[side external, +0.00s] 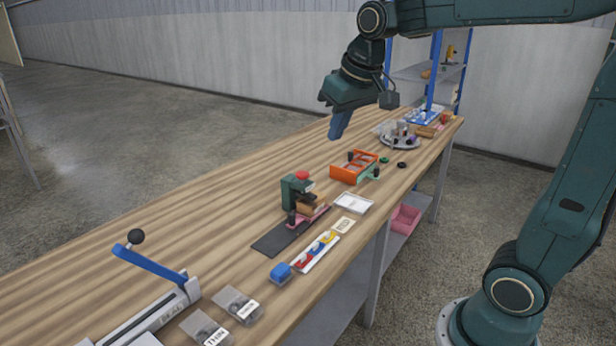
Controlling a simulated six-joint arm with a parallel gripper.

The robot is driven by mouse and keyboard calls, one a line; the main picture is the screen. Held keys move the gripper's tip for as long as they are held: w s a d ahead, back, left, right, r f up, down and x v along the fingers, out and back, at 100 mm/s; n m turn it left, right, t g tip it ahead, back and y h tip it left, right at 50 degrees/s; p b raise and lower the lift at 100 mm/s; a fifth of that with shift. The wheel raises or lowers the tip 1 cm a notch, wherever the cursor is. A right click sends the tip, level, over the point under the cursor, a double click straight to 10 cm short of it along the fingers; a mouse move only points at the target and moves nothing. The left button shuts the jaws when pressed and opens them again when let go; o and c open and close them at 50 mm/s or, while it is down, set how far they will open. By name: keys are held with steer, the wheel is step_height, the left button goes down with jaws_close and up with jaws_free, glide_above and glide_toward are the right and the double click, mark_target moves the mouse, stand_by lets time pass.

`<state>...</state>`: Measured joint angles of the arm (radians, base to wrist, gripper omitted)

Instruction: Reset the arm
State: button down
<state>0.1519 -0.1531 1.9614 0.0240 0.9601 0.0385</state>
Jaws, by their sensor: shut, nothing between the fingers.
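My gripper (340,124) is in the upper middle of the side external view. It hangs in the air above the far half of the wooden bench (190,225), pointing down. Its blue fingers are shut with nothing between them. It touches nothing that I can see. My arm reaches in from the right and bends down to it. No hanging hoses show in this view.
Below my gripper stand an orange holder (354,167) and a green press with a red knob (297,191). A lever tool (150,265) and clear boxes (237,305) lie at the near end. A round tray (400,140) and shelf (425,72) are beyond. The bench's left side is clear.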

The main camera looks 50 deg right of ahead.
steer(key=s+a+f+n, duration=0.1)
steer(key=s+a+f, duration=0.1)
steer(key=s, duration=0.6)
steer(key=s+a+f+n+t, duration=0.1)
steer(key=s+a+f, duration=0.2)
steer(key=s, duration=0.6)
steer(key=shift+s+a+y, duration=0.2)
steer(key=shift+a+y, duration=0.2)
